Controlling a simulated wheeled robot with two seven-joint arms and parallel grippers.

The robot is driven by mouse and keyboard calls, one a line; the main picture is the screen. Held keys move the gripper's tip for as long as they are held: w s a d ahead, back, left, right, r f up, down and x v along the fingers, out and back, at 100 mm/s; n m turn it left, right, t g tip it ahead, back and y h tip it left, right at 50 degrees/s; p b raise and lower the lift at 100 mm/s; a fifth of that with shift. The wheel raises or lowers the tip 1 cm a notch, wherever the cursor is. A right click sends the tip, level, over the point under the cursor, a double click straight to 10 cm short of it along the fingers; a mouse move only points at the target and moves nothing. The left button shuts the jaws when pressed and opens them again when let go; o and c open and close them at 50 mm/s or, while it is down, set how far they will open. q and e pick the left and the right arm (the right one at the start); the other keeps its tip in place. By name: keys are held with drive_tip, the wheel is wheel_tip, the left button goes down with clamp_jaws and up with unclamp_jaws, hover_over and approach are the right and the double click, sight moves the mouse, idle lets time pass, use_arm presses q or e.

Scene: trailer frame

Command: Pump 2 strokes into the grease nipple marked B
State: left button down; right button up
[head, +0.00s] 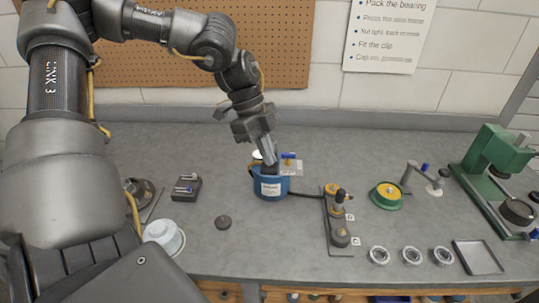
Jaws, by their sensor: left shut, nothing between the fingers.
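A blue grease pump pot (270,187) with a white label stands on the bench near the middle. A dark hose (306,195) runs from it to a grey plate (333,240) that carries dark upright fittings (340,235) and a yellow part (332,190). Small white tags (356,241) sit beside the fittings; their letters are too small to read, so I cannot tell which nipple is B. My left gripper (269,160) points down, shut, right over the pot's top. Its fingers hide part of the top, and I cannot tell whether they touch it. My right gripper is not in view.
A green and yellow round part (387,195), several bearing rings (411,256), a metal tray (477,257) and a green press (494,165) stand to the right.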

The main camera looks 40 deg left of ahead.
sight(267, 168)
use_arm(q)
drive_tip(key=shift+s+d+f+b, duration=0.15)
drive_tip(key=shift+f+b, duration=0.3)
drive_tip(key=shift+f, duration=0.35)
drive_tip(key=shift+s+f+b, duration=0.1)
drive_tip(key=shift+f+b, duration=1)
